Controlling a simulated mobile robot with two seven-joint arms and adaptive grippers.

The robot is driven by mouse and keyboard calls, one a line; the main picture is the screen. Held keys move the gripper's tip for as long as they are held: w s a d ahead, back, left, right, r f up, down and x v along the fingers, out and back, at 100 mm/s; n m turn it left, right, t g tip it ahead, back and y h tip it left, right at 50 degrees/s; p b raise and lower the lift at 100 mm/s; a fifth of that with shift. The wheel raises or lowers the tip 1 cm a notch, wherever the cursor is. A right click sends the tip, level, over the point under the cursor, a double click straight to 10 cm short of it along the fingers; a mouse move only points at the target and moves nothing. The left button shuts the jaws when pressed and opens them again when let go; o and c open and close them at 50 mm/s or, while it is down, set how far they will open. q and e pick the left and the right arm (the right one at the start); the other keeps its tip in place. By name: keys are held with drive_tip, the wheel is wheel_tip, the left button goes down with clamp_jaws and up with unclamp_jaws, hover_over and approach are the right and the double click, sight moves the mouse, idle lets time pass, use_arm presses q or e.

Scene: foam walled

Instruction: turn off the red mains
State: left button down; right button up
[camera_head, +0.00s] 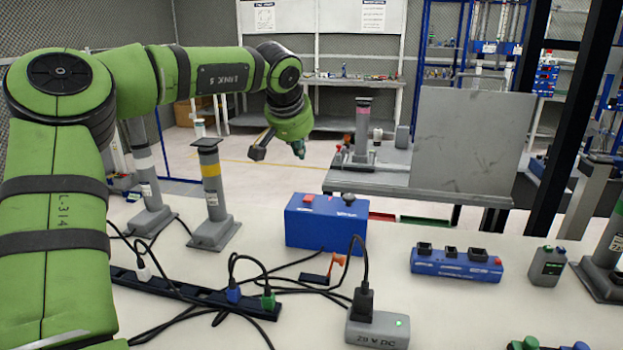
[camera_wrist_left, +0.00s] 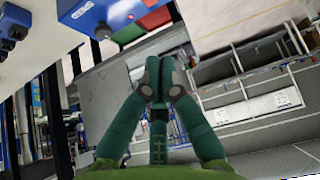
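A blue box (camera_head: 325,230) stands on the white table, with a red switch (camera_head: 308,198) and a dark switch (camera_head: 348,199) on top. Behind the cables is a small orange-red lever (camera_head: 337,260), raised at a dark base. I cannot tell which of these is the red mains. My left gripper (camera_head: 299,150) hangs in the air above and beyond the blue box, touching nothing. In the left wrist view its fingers (camera_wrist_left: 161,75) are together with nothing between them, and a blue box (camera_wrist_left: 90,14) shows at the top left. My right gripper is not in view.
A black power strip (camera_head: 190,291) with plugs and loose cables lies front left. A grey 29 V DC box (camera_head: 378,330) stands in front. A blue socket block (camera_head: 456,264) and a grey box (camera_head: 547,266) stand right. A yellow-banded post (camera_head: 211,185) stands left.

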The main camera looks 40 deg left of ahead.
use_arm(q)
drive_tip(key=shift+r, duration=0.15)
drive_tip(key=shift+s, duration=0.1)
hover_over(308, 196)
drive_tip(key=s+d, duration=0.1)
drive_tip(key=s, duration=0.1)
wheel_tip(308, 196, down, 8)
drive_tip(key=shift+d+r, duration=0.1)
wheel_tip(308, 196, down, 3)
drive_tip(key=shift+s+f, duration=0.1)
drive_tip(key=shift+f, duration=0.1)
drive_tip(key=shift+s+f, duration=0.1)
drive_tip(key=shift+f, duration=0.35)
